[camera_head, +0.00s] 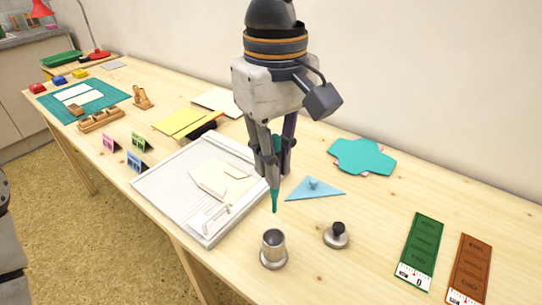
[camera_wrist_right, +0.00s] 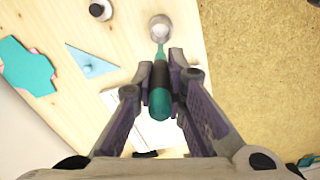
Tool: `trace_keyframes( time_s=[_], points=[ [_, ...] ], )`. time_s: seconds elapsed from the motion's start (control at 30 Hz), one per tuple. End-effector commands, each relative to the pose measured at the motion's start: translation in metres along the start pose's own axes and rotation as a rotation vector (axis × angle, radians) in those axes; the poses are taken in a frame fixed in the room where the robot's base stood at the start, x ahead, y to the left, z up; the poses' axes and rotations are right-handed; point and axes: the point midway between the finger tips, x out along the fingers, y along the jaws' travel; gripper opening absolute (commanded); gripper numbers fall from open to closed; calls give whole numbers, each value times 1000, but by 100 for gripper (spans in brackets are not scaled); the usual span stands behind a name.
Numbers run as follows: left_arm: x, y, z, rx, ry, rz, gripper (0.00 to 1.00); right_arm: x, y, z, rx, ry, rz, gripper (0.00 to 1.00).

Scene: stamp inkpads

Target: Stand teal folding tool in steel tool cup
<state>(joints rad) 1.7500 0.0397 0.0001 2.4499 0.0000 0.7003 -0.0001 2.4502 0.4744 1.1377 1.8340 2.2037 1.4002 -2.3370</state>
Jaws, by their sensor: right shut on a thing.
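The teal folding tool (camera_head: 274,200) is held upright in my right gripper (camera_head: 273,168), its narrow teal end pointing down. In the right wrist view the tool (camera_wrist_right: 160,103) lies between both fingers of the right gripper (camera_wrist_right: 161,72), with a dark band near the fingertips. The steel tool cup (camera_head: 273,249) stands upright on the table, just in front of and below the tool's tip, with a visible gap in the head view. In the right wrist view the cup (camera_wrist_right: 160,27) appears just beyond the tip; the exact gap is unclear there. My left gripper is out of view.
A small steel weight with a black knob (camera_head: 336,236) stands right of the cup. A white tray (camera_head: 160,190) with cream pieces lies left of it. A blue triangle (camera_head: 318,190) lies behind. Green (camera_head: 422,250) and brown (camera_head: 470,268) strips lie farther right.

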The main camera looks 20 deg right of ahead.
Motion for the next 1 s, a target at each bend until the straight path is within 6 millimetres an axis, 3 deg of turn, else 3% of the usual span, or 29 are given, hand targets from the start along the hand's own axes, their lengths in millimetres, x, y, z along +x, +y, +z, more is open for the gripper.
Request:
trace_keyframes(
  time_s=[0.27,1.0],
  points=[
    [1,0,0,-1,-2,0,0,7,0,0,2,-2,-1,0],
    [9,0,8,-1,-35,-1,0,85,-1,0,1,-4,-1,0]
  ],
)
